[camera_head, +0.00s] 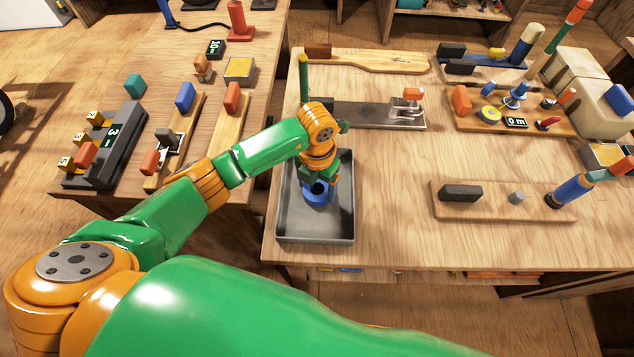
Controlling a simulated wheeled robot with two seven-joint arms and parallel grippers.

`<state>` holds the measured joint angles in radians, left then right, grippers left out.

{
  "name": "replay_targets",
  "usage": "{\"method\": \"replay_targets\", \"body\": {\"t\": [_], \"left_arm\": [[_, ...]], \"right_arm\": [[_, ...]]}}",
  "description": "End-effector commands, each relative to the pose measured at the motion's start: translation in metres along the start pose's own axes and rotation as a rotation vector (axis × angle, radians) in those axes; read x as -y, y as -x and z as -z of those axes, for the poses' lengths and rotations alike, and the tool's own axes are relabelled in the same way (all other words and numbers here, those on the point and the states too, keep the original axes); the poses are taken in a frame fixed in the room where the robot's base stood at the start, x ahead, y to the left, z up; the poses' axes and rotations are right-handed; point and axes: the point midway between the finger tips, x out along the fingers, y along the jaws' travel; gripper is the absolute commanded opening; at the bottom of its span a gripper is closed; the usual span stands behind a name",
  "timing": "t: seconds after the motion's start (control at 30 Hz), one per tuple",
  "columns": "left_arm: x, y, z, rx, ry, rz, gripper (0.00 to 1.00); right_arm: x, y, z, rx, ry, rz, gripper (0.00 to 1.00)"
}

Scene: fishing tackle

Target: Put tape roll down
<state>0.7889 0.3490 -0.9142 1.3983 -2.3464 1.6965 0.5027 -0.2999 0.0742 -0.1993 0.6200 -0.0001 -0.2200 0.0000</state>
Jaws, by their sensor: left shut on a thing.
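The tape roll (316,198) is a blue ring. It is in the grey tray (315,240), which has low walls and sits at the front left of the right-hand table. My left gripper (317,181) points down over the tray and is shut on the tape roll. The wrist and fingers hide part of the roll, and I cannot tell whether it touches the tray floor. My right gripper is not in view.
A wooden board (480,207) with a dark block lies to the right of the tray. A metal plate with a clamp (385,112) lies behind it. The table between the tray and that board is clear. A gap separates the left table (235,165).

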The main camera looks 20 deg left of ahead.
Motion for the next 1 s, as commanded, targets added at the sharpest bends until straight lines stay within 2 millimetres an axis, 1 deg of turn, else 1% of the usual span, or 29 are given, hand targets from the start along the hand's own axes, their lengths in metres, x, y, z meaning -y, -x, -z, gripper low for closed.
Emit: {"method": "replay_targets", "body": {"t": [0.23,0.27,0.3,0.53,0.6,0.67,0.77,1.0], "left_arm": [[0.0,-0.005,0.0,0.0,0.0,0.0,0.26],[0.0,-0.003,0.0,0.0,0.0,0.001,0.89],[0.001,-0.003,0.0,0.0,0.0,0.001,1.0],[0.001,-0.002,0.0,0.0,0.0,0.001,1.0],[0.001,0.004,0.0,0.001,0.0,0.001,1.0],[0.001,0.009,-0.001,0.003,0.0,0.001,1.0],[0.0,0.031,-0.002,0.006,-0.001,0.0,1.0],[0.0,0.092,-0.001,0.006,-0.001,0.0,1.0]], "right_arm": [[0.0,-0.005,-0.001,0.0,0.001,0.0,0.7],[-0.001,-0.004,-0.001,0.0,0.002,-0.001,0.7],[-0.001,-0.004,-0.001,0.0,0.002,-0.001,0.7],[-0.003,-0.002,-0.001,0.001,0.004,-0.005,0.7],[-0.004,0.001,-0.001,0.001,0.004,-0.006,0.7],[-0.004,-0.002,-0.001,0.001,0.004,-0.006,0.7],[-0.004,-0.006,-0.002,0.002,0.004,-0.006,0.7],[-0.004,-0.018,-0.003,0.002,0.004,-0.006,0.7]]}}
